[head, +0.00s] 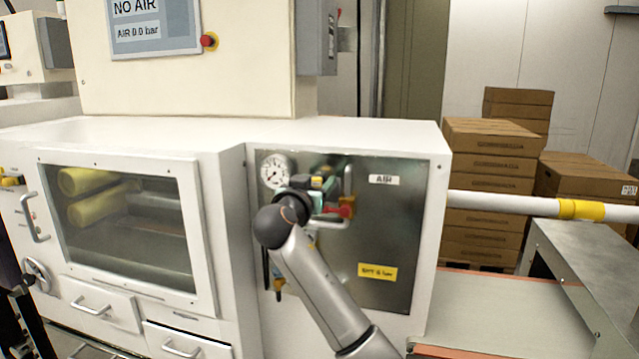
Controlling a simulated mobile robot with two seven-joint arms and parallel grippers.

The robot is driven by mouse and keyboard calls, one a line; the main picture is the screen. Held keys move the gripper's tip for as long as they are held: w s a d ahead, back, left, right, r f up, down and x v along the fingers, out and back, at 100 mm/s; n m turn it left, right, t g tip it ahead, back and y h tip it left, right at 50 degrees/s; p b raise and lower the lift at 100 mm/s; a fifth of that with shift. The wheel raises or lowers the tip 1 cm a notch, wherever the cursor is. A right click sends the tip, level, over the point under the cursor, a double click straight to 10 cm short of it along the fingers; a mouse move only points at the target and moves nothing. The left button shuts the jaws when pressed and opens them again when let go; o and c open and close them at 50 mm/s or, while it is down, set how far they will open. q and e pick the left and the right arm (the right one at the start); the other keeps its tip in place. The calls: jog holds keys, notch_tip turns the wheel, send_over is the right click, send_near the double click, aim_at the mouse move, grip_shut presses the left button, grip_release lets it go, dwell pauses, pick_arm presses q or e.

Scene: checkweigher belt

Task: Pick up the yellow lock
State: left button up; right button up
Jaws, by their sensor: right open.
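My right arm reaches up to the air panel (405,230), and its gripper (322,186) is in front of the panel's fittings, beside a red valve part (345,208). The gripper is open; its fingers are partly hidden by my own wrist. I cannot make out a yellow lock for certain. A small yellow piece (279,284) shows low on the panel, left of my forearm, and yellow items (10,181) sit at the far left edge. Both are too small to identify. My left gripper is not in view.
A pressure gauge (275,171) is at the panel's upper left, and a yellow label (377,272) is at its lower right. A windowed door (205,240) with yellow rollers behind it is to the left. A conveyor belt (500,310) and stacked cartons (490,185) are on the right.

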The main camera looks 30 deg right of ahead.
jog(key=shift+w+d, duration=0.2)
jog(key=shift+w, duration=0.05)
jog(key=shift+c, duration=0.4)
grip_shut()
